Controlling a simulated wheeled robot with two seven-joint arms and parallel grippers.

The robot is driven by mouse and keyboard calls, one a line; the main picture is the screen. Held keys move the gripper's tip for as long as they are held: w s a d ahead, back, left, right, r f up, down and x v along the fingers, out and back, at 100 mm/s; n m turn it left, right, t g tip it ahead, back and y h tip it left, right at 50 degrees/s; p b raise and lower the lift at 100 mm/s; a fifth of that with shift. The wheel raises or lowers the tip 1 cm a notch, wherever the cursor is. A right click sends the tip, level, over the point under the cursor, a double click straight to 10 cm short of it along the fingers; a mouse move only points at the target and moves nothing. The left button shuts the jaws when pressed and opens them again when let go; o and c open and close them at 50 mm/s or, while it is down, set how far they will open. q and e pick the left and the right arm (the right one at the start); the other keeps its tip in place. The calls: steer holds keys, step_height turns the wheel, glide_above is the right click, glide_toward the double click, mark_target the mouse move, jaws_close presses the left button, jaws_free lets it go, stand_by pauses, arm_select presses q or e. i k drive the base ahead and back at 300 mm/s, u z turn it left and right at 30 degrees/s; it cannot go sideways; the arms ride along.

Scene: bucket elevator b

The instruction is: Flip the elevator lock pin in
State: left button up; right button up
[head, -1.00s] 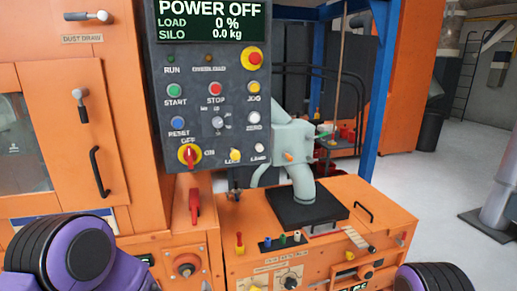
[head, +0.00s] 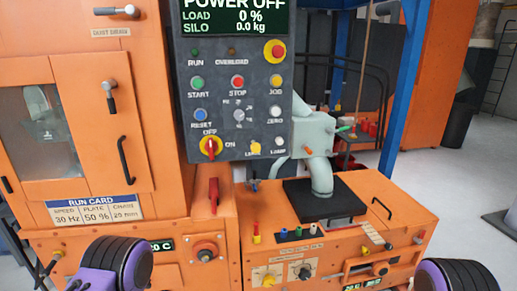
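I cannot tell for sure which part is the elevator lock pin. A red lever (head: 213,195) stands upright on the orange housing below the control panel. A small blue-grey fitting (head: 253,184) shows at the back left of the low orange cabinet (head: 390,205). Only purple and black links of my arms show at the bottom left and bottom right. Neither gripper is in view, and nothing visible is being touched.
The dark control panel (head: 237,110) reads POWER OFF, with its red switch (head: 210,147) at OFF. An orange cabinet with a door handle (head: 124,160) fills the left. A grey spout (head: 317,160) meets a black pad on the low cabinet. Grey floor (head: 450,170) is open at right.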

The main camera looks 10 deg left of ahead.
mark_target(255, 148)
steer(key=k, duration=1.35)
steer(key=z, duration=0.7)
steer(key=i, duration=1.4)
steer(key=u, duration=0.2)
